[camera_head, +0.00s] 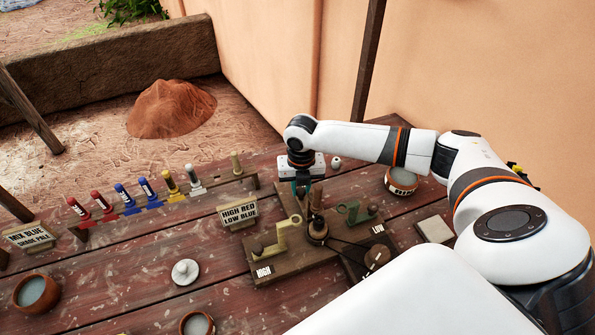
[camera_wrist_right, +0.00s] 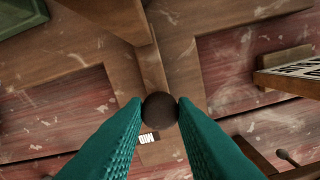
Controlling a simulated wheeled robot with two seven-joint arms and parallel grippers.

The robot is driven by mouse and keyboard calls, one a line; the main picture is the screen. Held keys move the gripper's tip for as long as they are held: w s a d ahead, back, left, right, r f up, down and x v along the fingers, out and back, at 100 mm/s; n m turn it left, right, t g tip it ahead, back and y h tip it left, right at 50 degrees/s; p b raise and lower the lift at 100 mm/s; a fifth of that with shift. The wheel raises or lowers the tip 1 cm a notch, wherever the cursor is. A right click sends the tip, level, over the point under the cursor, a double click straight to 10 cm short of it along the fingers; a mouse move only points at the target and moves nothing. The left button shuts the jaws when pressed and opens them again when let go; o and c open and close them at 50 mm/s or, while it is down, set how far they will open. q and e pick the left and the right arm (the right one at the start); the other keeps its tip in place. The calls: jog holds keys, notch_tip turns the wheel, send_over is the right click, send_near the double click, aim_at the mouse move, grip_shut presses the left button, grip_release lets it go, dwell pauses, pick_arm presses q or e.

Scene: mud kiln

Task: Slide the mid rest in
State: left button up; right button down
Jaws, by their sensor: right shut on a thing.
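My right gripper (camera_head: 301,190) reaches down to the far side of the wooden stand (camera_head: 290,264). In the right wrist view, its teal fingers (camera_wrist_right: 160,108) are shut on a dark round knob (camera_wrist_right: 159,112), with a small MID label (camera_wrist_right: 148,138) beside it. I take this knob as the mid rest's; the rest's body below it is mostly hidden. The stand also carries a yellow-green rest (camera_head: 283,241) by the HIGH label and a dark green rest (camera_head: 354,213) by the LOW label. A wooden post (camera_head: 316,215) stands between them. My left gripper is not in view.
A HIGH RED LOW BLUE sign (camera_head: 238,214) stands just left of the stand. A rack of coloured tubes (camera_head: 147,187) lies further left. A bowl (camera_head: 402,181) sits behind right, another bowl (camera_head: 37,292) at front left. A white lidded piece (camera_head: 185,272) stands on otherwise open planks.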

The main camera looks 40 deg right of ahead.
jog(key=shift+s, duration=0.15)
jog(key=c, duration=1.5)
grip_release()
jog(key=o, duration=0.3)
jog(key=shift+s, duration=0.15)
jog(key=shift+r, duration=0.15)
jog(key=shift+r, duration=0.3)
notch_tip(320, 180, up, 11)
jog(key=shift+r+b, duration=0.1)
jog(key=shift+b, duration=0.6)
